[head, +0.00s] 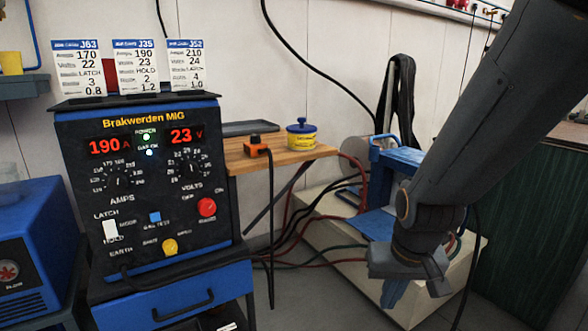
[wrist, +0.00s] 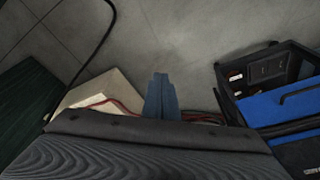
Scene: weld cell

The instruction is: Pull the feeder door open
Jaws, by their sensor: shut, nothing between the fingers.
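A blue unit (head: 395,157) with a top handle stands on a pale plinth at right in the head view. I take it for the feeder, but no label shows. A flat blue panel (head: 364,224) is at its lower left; I cannot tell whether this is the door. My arm hides the unit's right part. My gripper (head: 393,292) points down in front of the plinth, its fingers together and empty. In the wrist view its shut fingers (wrist: 161,97) are over bare floor, touching nothing. The door's handle cannot be made out.
The welder (head: 150,185) stands at left on a cart with a blue front (head: 180,300) and black handle. An open black compartment (wrist: 268,68) shows at right in the wrist view. Red, green and black cables (head: 300,240) cross the plinth (head: 345,285). A wooden shelf (head: 285,155) stands behind.

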